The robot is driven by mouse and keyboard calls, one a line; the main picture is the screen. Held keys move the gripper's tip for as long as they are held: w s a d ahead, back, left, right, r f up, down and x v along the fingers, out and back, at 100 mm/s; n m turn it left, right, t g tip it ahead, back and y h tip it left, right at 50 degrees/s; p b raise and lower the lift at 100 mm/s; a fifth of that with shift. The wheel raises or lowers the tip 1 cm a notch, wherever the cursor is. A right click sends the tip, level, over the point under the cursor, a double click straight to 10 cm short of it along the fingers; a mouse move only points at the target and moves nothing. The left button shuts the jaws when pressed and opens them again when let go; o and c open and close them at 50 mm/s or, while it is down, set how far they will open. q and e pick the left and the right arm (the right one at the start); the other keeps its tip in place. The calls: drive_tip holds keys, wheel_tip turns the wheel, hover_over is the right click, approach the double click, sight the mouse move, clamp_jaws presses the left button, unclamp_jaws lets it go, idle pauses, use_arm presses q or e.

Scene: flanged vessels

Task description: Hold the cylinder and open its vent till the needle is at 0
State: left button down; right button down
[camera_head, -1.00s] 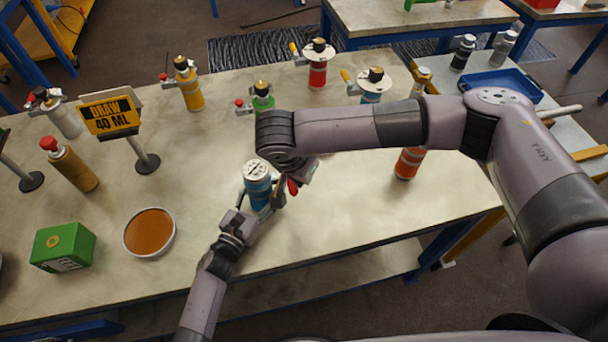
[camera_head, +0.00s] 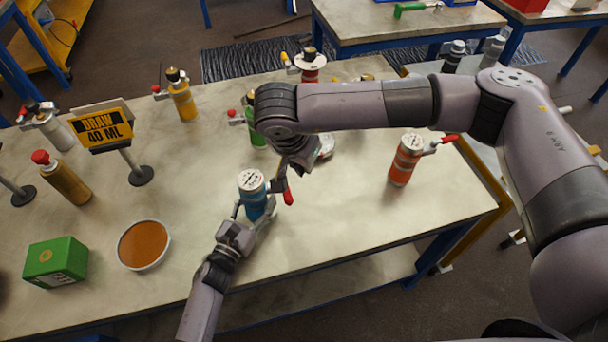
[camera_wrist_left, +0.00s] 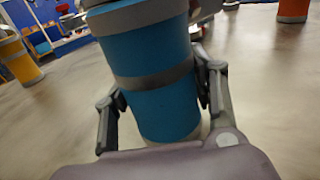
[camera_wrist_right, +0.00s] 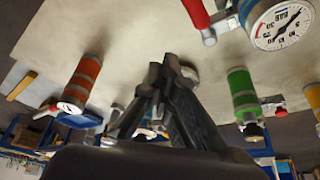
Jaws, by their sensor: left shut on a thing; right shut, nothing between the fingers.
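The blue cylinder (camera_head: 256,207) stands upright on the table with a round white gauge (camera_head: 251,180) on top. Its red lever (camera_head: 288,197) sticks out on the right. My left gripper (camera_head: 254,212) is shut around the cylinder's body; the left wrist view shows a finger on each side of the blue body (camera_wrist_left: 160,100). My right gripper (camera_head: 280,184) is shut and empty, above and close beside the lever. In the right wrist view its fingertips (camera_wrist_right: 166,70) are apart from the lever (camera_wrist_right: 196,12) and gauge (camera_wrist_right: 282,25). The needle reading is too small to tell.
An orange cylinder (camera_head: 403,162) with a red lever stands to the right. Green (camera_head: 256,132) and yellow (camera_head: 183,100) cylinders stand behind. A sign reading DRAW 40 ML (camera_head: 100,127), an orange dish (camera_head: 144,245) and a green box (camera_head: 56,261) are left. The table's front right is clear.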

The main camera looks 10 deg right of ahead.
use_arm(q)
drive_tip(key=shift+a, duration=0.2)
use_arm(e)
drive_tip(key=r, duration=0.1)
drive_tip(key=a+r, duration=0.1)
drive_tip(key=r, duration=0.1)
drive_tip(key=a+r, duration=0.1)
drive_tip(key=r, duration=0.1)
drive_tip(key=shift+s, duration=0.15)
use_arm(q)
drive_tip(key=shift+d, duration=0.1)
idle(2.0)
drive_tip(key=c, duration=0.6)
unclamp_jaws()
drive_tip(key=v, duration=1.2)
